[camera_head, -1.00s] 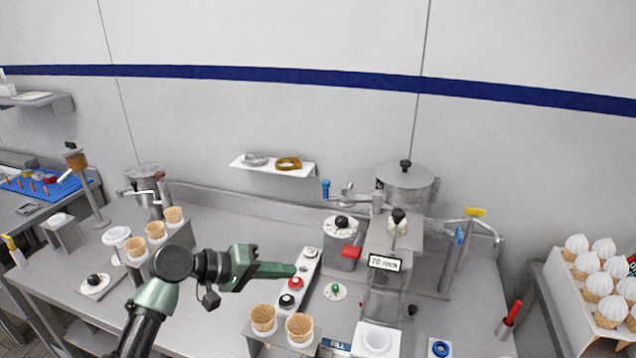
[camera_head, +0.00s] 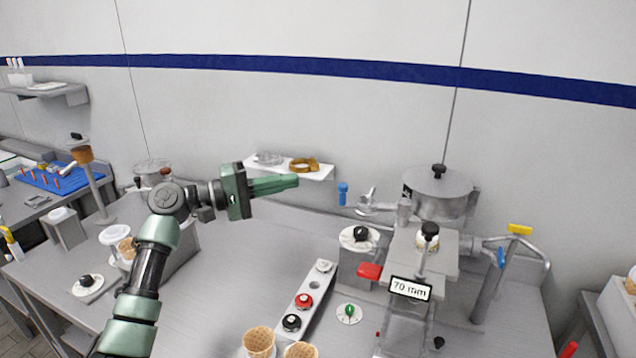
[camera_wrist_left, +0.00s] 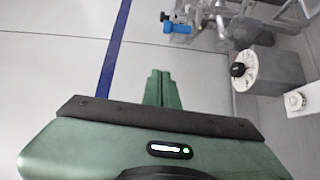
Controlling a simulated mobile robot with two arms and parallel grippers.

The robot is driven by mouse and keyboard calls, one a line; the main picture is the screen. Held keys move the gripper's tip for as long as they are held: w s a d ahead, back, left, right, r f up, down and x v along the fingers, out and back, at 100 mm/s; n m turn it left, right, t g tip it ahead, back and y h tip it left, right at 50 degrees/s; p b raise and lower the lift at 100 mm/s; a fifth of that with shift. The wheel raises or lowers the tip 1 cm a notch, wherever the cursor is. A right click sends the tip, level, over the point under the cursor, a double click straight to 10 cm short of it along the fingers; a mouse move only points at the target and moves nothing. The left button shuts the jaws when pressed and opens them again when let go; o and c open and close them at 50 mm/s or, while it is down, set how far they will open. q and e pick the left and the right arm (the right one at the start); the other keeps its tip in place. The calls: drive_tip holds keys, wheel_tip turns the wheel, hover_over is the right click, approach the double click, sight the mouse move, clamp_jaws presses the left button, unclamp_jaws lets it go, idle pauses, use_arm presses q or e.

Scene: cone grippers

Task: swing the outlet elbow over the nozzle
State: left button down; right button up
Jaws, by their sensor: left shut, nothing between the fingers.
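My left gripper (camera_head: 296,180) is shut and empty. It is raised in front of the wall shelf, its green fingers pointing right. In the left wrist view its fingers (camera_wrist_left: 161,84) lie together. A grey pipe fitting (camera_head: 374,203) with a blue handle (camera_head: 343,194) juts left from the machine below the hopper, right of my fingertips and apart from them. The blue handle also shows in the left wrist view (camera_wrist_left: 177,27). A bent pipe (camera_head: 515,247) with a yellow handle (camera_head: 520,229) stands on the machine's right. I cannot tell which part is the outlet elbow or the nozzle.
The lidded hopper (camera_head: 440,197) stands at the back. A white dial drum (camera_head: 359,239), red lever (camera_head: 369,271) and "70 mm" display (camera_head: 410,289) are in front. The wall shelf (camera_head: 320,174) holds two rings. A button strip (camera_head: 301,309) and cones (camera_head: 259,340) are lower.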

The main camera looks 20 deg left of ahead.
use_arm(q)
drive_tip(key=p+x, duration=0.5)
drive_tip(key=x, duration=0.5)
drive_tip(key=s, duration=0.1)
drive_tip(key=s+d+p, duration=0.1)
drive_tip(key=s+p, duration=0.1)
drive_tip(key=shift+s+d+f, duration=0.2)
drive_tip(key=shift+s+f, duration=0.05)
drive_tip(key=shift+s, duration=0.05)
use_arm(e)
wheel_tip(320, 180, up, 7)
drive_tip(key=w, duration=0.1)
drive_tip(key=shift+w+r, duration=0.2)
use_arm(q)
drive_tip(key=shift+w, duration=0.1)
drive_tip(key=shift+a, duration=0.1)
use_arm(e)
drive_tip(key=shift+w+f, duration=0.1)
